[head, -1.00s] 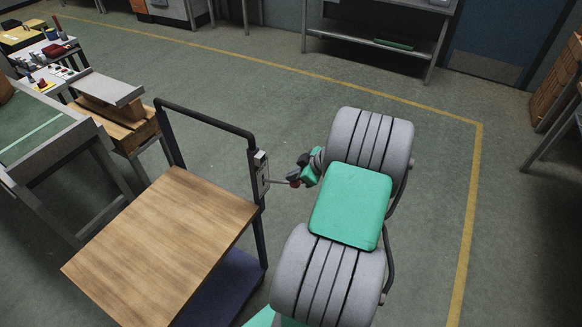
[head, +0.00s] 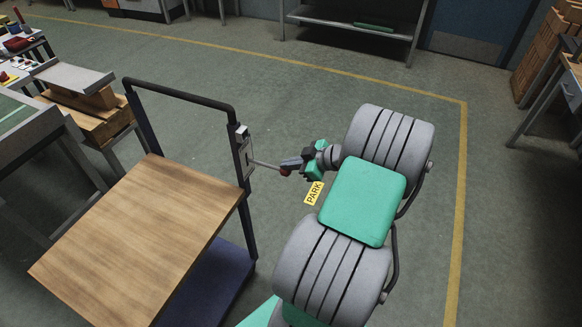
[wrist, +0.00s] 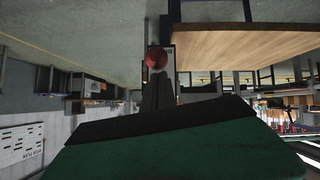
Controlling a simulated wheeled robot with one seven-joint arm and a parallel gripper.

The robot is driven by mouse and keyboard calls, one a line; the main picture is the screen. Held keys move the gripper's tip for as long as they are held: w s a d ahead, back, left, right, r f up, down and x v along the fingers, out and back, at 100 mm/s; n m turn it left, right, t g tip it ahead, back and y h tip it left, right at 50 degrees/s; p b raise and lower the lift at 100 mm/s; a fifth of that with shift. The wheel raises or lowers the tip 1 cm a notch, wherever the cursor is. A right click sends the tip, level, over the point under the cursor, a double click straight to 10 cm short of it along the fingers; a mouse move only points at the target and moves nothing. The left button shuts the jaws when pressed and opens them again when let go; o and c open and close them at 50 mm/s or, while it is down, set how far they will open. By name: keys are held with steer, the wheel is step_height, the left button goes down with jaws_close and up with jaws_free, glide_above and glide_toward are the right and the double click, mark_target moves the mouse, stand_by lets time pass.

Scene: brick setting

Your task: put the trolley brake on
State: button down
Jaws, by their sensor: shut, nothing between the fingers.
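The trolley has a wooden top (head: 140,235), a dark tube handle (head: 180,92) and a blue lower deck (head: 215,275). A pale plate (head: 244,155) is fixed to its right-hand post. A thin lever (head: 265,165) sticks out from the plate to the right, sloping slightly down, with a red knob (head: 286,172) at its end. My gripper (head: 291,164) is shut and empty, with its tips right at the knob. In the wrist view the knob (wrist: 156,59) is just beyond the shut fingers (wrist: 158,85); I cannot tell whether they touch.
A yellow PARK label (head: 314,193) shows beside my arm, apparently on the floor. A conveyor-like bench (head: 30,140) stands left of the trolley. A metal shelf table (head: 350,35) is at the back. Floor to the right is clear up to the yellow line (head: 461,200).

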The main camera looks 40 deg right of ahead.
step_height(320, 180, down, 9)
steer(key=b, duration=0.9)
steer(key=shift+s, duration=0.45)
steer(key=shift+a+f, duration=0.15)
steer(key=shift+a, duration=0.05)
steer(key=s+f+p+v, duration=0.1)
steer(key=v, duration=1.1)
steer(key=shift+d+f, duration=0.25)
steer(key=shift+f, duration=0.15)
